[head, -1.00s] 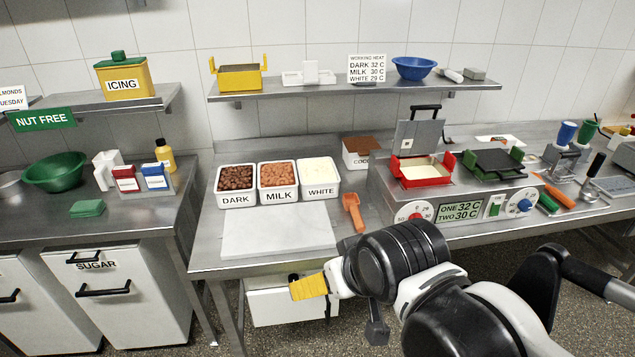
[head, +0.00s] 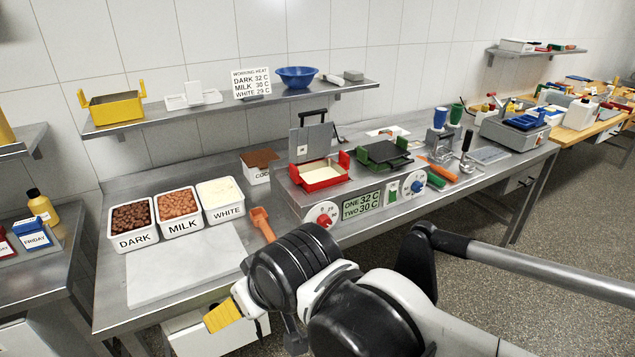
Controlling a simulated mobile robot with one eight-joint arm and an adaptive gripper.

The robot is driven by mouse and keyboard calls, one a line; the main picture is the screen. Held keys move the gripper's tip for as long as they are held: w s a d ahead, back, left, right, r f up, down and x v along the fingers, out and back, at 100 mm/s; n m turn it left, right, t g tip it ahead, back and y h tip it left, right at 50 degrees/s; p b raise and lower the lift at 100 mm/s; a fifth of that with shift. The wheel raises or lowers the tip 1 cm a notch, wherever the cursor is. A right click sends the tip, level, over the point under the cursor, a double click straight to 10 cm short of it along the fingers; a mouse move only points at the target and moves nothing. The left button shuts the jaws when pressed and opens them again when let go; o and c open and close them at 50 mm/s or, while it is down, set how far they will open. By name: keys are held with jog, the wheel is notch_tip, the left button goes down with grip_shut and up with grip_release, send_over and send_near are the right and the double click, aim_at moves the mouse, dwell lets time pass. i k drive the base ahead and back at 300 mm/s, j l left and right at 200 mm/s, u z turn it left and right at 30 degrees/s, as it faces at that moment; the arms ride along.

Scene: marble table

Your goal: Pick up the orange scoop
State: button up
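The orange scoop (head: 262,224) lies on the steel table, right of the WHITE tub and left of the melting unit. Its lower end comes close to my arm in the picture. My arm reaches in from the lower right, and the yellow-tipped end of my gripper (head: 222,317) shows at the lower left of the arm, in front of the table's front edge. It is apart from the scoop. The fingers are seen from one side only, so I cannot tell whether they are open or shut.
Tubs marked DARK (head: 133,226), MILK (head: 180,212) and WHITE (head: 221,201) stand behind a bare marble slab (head: 185,268). The melting unit (head: 345,205) with a red pan (head: 320,177) stands right of the scoop. A shelf (head: 230,105) runs above.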

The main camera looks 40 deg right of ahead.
aim_at(259, 217)
jog(key=i+l+u, duration=0.6)
jog(key=l, duration=0.35)
jog(key=i, duration=0.1)
